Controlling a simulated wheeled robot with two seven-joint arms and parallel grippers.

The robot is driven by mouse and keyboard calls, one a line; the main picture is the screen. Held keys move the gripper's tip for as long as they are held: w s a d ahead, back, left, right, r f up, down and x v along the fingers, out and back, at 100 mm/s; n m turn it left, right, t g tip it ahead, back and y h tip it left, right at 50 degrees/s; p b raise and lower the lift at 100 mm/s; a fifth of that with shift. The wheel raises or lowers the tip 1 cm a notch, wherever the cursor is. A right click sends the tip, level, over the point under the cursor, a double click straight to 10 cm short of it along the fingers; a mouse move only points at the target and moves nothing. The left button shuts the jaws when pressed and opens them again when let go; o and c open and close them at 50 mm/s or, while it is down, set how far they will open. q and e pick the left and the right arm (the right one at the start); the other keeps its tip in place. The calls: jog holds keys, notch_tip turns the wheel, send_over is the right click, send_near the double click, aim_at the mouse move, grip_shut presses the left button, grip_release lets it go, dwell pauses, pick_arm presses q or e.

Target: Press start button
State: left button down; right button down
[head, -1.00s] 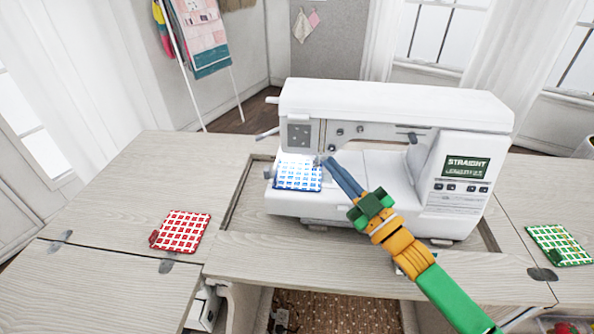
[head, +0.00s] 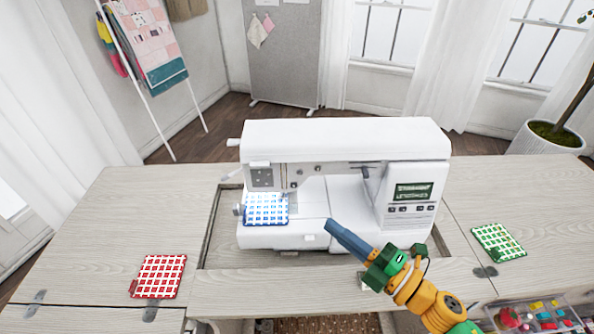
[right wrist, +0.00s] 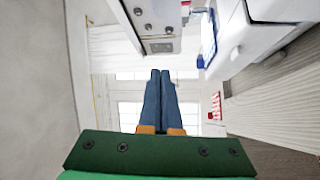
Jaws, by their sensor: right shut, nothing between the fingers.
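The white sewing machine (head: 345,135) stands in the recess of the cabinet. Its right side carries a dark green screen (head: 413,191) with a row of small dark buttons (head: 411,209) below it; which one is the start button I cannot tell. A blue checked cloth (head: 266,209) lies on the machine's bed, under the needle area. My right gripper (head: 331,226) is shut and empty, in front of the machine's bed and apart from the buttons. In the right wrist view its blue fingers (right wrist: 159,78) are together, with the machine (right wrist: 265,35) at upper right. My left gripper is not in view.
A red checked cloth (head: 158,276) lies on the cabinet top (head: 110,225) at left, a green one (head: 498,242) at right. A clear box of colourful sewing items (head: 540,315) is at lower right. The tabletop left of the machine is mostly clear.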

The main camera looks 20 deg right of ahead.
aim_at(294, 185)
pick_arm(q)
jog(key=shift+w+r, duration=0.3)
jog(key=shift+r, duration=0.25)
pick_arm(e)
jog(key=shift+s+d+f+n+g, duration=0.2)
jog(key=shift+s+n+g, duration=0.1)
jog(key=shift+s+n, duration=0.15)
jog(key=shift+s+d+f+n+g, duration=0.15)
jog(key=shift+s+n+g, duration=0.15)
jog(key=shift+n, duration=0.25)
jog(key=shift+r, duration=0.1)
